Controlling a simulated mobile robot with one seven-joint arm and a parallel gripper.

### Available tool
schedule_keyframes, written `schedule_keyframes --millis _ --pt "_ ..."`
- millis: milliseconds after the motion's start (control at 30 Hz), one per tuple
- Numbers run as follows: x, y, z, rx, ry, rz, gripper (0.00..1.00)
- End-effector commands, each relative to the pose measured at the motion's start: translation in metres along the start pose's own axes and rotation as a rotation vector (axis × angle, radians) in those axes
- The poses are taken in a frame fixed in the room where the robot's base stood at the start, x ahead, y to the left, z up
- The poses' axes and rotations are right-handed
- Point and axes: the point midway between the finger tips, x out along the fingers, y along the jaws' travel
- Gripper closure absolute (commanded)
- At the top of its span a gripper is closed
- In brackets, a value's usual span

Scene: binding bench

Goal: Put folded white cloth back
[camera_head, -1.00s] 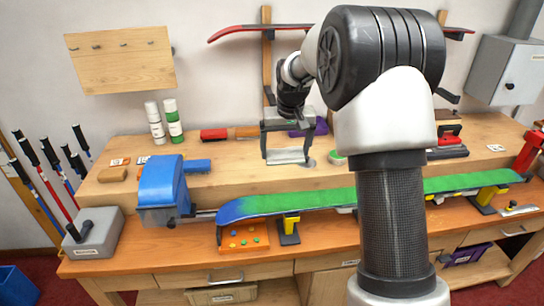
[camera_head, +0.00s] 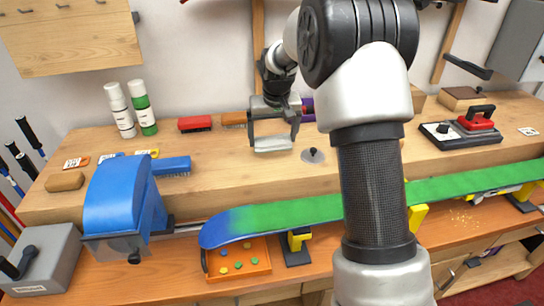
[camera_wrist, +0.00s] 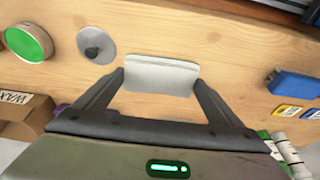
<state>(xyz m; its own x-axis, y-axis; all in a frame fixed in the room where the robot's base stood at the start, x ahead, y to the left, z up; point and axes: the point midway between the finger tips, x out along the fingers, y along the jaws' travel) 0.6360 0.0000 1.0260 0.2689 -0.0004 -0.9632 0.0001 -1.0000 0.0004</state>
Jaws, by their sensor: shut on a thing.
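The folded white cloth (camera_head: 273,145) is a small, flat, pale rectangle at the raised wooden shelf of the bench. In the wrist view the cloth (camera_wrist: 160,72) spans the gap between my two fingers. My gripper (camera_head: 273,136) points down and is shut on the cloth, with one finger at each end; its fingertips also show in the wrist view (camera_wrist: 160,84). I cannot tell whether the cloth touches the wooden shelf (camera_head: 225,175) or hangs just above it.
A grey disc with a knob (camera_head: 312,155) lies just right of the cloth. A green-topped tin (camera_wrist: 28,43) is beyond it. A blue brush (camera_head: 172,166) lies left, by the blue vise-like block (camera_head: 125,200). A green-blue ski (camera_head: 285,215) runs along the front. Bare wood surrounds the cloth.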

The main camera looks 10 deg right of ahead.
Motion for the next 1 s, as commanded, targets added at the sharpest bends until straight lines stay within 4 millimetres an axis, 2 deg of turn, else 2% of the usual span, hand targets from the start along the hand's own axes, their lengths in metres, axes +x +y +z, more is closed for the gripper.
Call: schedule_keyframes --millis 167,400,833,867,900,1000 --pt "0.018 0.0 0.005 0.0 -0.001 0.0 0.32" --pt "0.053 0.0 0.015 0.0 0.0 0.0 0.32" --pt "0.061 0.0 0.017 0.0 0.002 0.0 0.32" --pt "0.06 0.0 0.016 0.0 0.002 0.0 0.08" --pt "0.06 0.0 0.016 0.0 0.002 0.0 0.01" --pt "0.06 0.0 0.016 0.0 0.002 0.0 0.0"
